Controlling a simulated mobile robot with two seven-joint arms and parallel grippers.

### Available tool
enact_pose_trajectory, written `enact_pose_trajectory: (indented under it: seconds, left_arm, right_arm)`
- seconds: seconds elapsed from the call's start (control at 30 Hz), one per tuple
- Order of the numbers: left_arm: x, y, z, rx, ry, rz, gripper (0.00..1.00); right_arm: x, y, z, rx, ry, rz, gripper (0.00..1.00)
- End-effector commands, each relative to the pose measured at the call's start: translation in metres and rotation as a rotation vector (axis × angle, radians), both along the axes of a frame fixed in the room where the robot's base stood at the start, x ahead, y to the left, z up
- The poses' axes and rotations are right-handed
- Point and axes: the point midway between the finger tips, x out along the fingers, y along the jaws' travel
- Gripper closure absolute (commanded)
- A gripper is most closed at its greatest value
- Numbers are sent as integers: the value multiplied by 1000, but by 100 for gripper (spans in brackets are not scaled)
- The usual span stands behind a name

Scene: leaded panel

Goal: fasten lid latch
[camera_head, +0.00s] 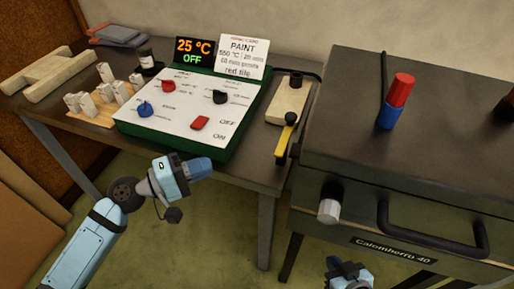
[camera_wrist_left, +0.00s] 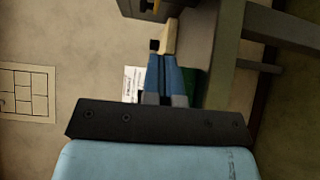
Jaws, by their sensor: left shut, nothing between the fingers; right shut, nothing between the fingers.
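The dark kiln (camera_head: 400,150), labelled "Calomherro 40", stands at the right with its lid down. A silver cylindrical knob (camera_head: 329,203), possibly the latch, is on its front left; whether it is fastened I cannot tell. A black bar handle (camera_head: 430,232) is beside it. My left gripper (camera_head: 203,167) is shut and empty, in front of the control box and left of the kiln, apart from both. Its blue fingers (camera_wrist_left: 164,75) are together in the left wrist view. My right gripper (camera_head: 348,271) is shut and empty low in front of the kiln, partly cut off by the picture's bottom edge.
The green-edged control box (camera_head: 180,118) has knobs and a display reading "25 °C OFF". A wooden block (camera_head: 290,100) with a yellow-and-black handle (camera_head: 285,138) lies between box and kiln. A red-and-blue cylinder (camera_head: 397,100) stands on the lid. Floor in front is clear.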

Motion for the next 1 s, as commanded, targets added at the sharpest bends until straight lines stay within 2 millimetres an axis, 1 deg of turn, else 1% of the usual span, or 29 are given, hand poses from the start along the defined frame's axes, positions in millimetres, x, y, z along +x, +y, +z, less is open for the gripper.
enact_pose_trajectory:
  seconds: [0.33, 0.47, 0.57, 0.67, 0.9, 0.97, 1.0]
  left_arm:
    - [0, 0, 1, -7, 4, -5, 100]
    - [3, -5, 2, -9, 4, -4, 100]
    - [9, -16, 3, -8, 3, -4, 100]
    - [17, -32, 3, -10, 3, -4, 100]
    - [41, -79, 3, -10, 3, -4, 100]
    - [46, -90, 3, -9, 4, -5, 100]
    - [45, -97, 3, -9, 4, -6, 100]
  right_arm:
    - [-4, 1, 0, 2, 5, 1, 100]
    - [-4, 1, -1, 1, 7, 1, 100]
    - [-4, 0, -1, 0, 12, 1, 100]
    - [-4, 0, -1, 0, 15, 0, 100]
    - [-3, 0, 3, 3, 17, -3, 100]
    - [-3, 0, 4, 4, 17, -3, 100]
    - [-3, 0, 5, 5, 17, -4, 100]
